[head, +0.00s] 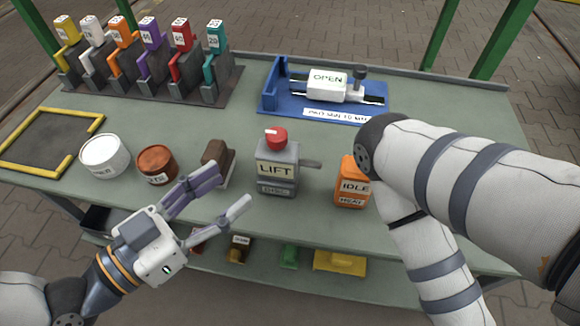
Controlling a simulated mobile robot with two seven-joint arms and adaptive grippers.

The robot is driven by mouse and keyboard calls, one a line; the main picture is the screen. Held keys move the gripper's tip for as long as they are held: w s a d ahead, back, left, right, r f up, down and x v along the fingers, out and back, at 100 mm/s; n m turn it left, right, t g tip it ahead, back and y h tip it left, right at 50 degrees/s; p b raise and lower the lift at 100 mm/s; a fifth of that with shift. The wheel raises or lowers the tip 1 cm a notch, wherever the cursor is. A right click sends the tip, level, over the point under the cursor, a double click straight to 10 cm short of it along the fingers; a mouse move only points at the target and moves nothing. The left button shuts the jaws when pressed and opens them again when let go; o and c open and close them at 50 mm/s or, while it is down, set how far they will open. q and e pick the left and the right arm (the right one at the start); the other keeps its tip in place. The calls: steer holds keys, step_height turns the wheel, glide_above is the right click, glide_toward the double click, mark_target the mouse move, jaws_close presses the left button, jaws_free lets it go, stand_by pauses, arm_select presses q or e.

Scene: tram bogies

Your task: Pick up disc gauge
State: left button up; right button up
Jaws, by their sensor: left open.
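A grey box-shaped device (277,166) with a red knob on top stands upright near the middle of the table's front part. Its labels read "LIFT" and, less clearly, "DISC", so I take it as the disc gauge. A short grey piece sticks out from its right side. My left gripper (231,187) is open and empty, to the left of the device and nearer to me, with its fingers pointing up and right. A visible gap separates the fingers from the device. My right arm reaches in from the right and bends back down; its gripper is out of view.
An orange device (352,182) marked "IDLE" stands right of the grey one, close to my right arm. A brown block (217,163), a brown pot (157,165) and a white pot (103,155) stand left. Behind are a blue fixture (270,97) and a rack (145,88) of coloured tools.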

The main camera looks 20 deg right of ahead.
mark_target(269, 143)
arm_select(q)
steer(key=shift+m+h, duration=0.3)
steer(key=shift+m, duration=0.2)
steer(key=x, duration=0.4)
steer(key=r+x, duration=0.1)
steer(key=x, duration=0.3)
steer(key=w+x, duration=0.1)
steer(key=x, duration=0.3)
steer(key=shift+r, duration=0.3)
jaws_close()
steer(key=shift+r, duration=0.1)
